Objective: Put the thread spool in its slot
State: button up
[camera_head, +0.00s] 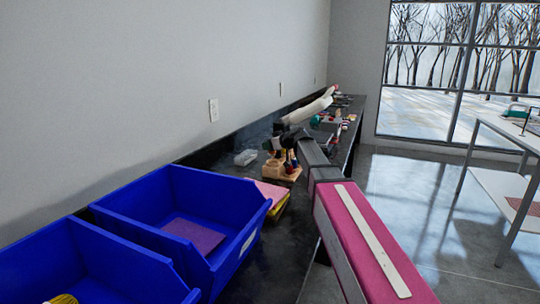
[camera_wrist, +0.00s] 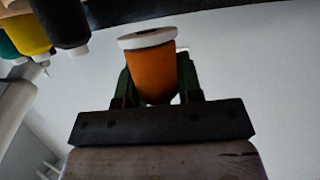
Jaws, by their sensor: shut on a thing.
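An orange thread spool (camera_wrist: 157,75) with a white end rim is between the fingers of my gripper (camera_wrist: 157,80) in the wrist view. The fingers are shut on its sides, and the rim end points away from the palm. In the head view, a small wooden holder (camera_head: 281,171) stands on the dark bench, with dark, red and blue spools at it. My arm reaches over the bench beside this holder. My gripper and the held spool cannot be told apart clearly there. Black (camera_wrist: 64,20), yellow (camera_wrist: 27,35) and green (camera_wrist: 7,47) spools show at the upper left of the wrist view. The slot itself cannot be made out.
Two blue bins (camera_head: 205,190) stand on the near bench. A stack of pink and yellow sheets (camera_head: 268,196) and a small clear box (camera_head: 245,157) lie near the holder. A long pale roll (camera_head: 308,108) and small items lie farther back. A wall runs along the left.

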aim_at(271, 153)
jog(key=shift+d+f, duration=0.15)
jog(key=shift+f, duration=1.95)
jog(key=shift+f, duration=0.25)
jog(key=o, duration=0.9)
jog(key=shift+s+d+r, duration=0.1)
jog(key=shift+d+r, duration=0.05)
jog(key=shift+r, duration=0.25)
jog(key=v, duration=1.1)
jog(key=shift+s+d+r, duration=0.1)
jog(key=shift+s+d, duration=0.05)
jog(key=shift+d, duration=0.05)
